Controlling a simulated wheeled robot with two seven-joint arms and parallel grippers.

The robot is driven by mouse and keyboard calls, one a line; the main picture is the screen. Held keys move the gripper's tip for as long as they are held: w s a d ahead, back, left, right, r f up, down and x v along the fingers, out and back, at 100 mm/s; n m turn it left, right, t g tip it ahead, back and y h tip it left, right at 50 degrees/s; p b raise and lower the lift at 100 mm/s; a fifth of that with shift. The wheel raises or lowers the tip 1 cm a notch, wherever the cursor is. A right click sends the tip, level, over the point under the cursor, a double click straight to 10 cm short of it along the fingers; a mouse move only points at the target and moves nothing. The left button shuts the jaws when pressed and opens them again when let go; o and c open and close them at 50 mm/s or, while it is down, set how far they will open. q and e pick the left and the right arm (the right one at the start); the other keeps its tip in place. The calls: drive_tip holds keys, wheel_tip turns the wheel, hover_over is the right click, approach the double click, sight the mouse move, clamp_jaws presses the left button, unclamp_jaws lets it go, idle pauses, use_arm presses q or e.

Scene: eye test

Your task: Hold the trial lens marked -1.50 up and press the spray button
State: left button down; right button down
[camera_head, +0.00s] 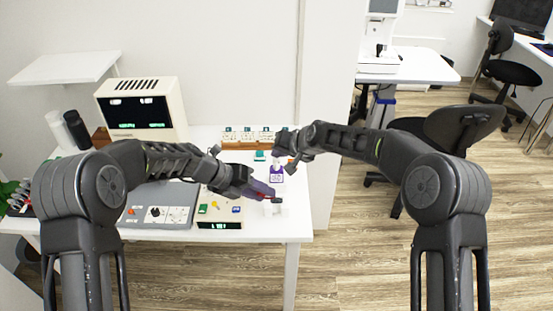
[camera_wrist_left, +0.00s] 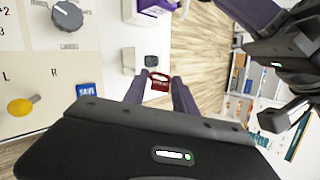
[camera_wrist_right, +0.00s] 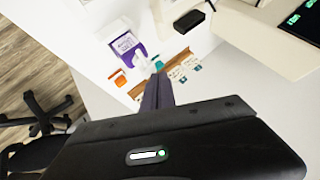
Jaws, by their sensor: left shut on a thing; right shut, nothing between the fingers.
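My left gripper (camera_head: 270,194) is shut on a red-rimmed trial lens (camera_wrist_left: 158,81) and holds it above the front right of the white table. The lens's marking is too small to read. The left fingertips also show in the left wrist view (camera_wrist_left: 160,88), on either side of the rim.
A wooden rack (camera_head: 250,145) with several lenses stands at the table's back. A control box (camera_head: 218,212) with a green display and a grey panel (camera_head: 160,207) lie left of the left gripper. A beige monitor (camera_head: 142,110) stands at the back left.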

sight(278, 161)
drive_tip(key=shift+f, duration=0.75)
idle(0.5)
drive_tip(key=shift+r, duration=1.2)
drive_tip(key=shift+r, duration=0.1)
drive_tip(key=shift+r, duration=2.45)
drive_tip(key=v, duration=1.2)
